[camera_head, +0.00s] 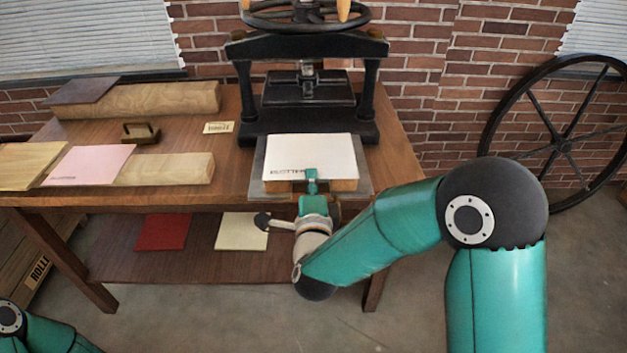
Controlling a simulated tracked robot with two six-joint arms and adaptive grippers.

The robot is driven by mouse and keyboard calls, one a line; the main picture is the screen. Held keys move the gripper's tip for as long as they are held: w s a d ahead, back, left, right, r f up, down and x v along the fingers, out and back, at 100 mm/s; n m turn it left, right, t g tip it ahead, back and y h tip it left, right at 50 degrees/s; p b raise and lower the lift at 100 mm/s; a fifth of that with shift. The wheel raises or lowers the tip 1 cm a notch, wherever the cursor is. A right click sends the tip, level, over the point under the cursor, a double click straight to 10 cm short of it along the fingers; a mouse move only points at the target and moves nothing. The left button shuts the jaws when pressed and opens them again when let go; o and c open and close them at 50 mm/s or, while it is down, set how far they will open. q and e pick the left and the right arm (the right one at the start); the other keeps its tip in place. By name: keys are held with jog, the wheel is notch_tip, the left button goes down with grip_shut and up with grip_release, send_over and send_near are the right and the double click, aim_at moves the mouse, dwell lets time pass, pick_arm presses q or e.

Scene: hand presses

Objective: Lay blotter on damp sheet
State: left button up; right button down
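The white blotter (312,152), with dark lettering that reads roughly "BLOTTER", lies flat in front of the press on a wooden block (345,185) over a grey plate (258,172). Any damp sheet under the blotter is hidden. My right gripper (311,180) is at the blotter's front edge, with one teal finger over the edge. The other finger is hidden, so I cannot tell whether it grips the blotter. A few links of my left arm show in the bottom left corner; its gripper is out of view.
The black hand press (308,95) stands behind the blotter. A pink sheet (92,163) and a wooden block (182,168) lie left. A longer block (160,100), a brass-coloured holder (140,132) and a small label (218,127) are farther back. Red (163,231) and cream (243,230) sheets lie on the lower shelf.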

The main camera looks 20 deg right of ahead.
dwell(0.3)
jog(key=c, duration=1)
grip_release()
jog(key=shift+c, duration=0.2)
jog(key=b+v, duration=0.3)
jog(key=v, duration=0.3)
jog(key=shift+s+b, duration=0.2)
jog(key=shift+b, duration=0.15)
dwell(0.3)
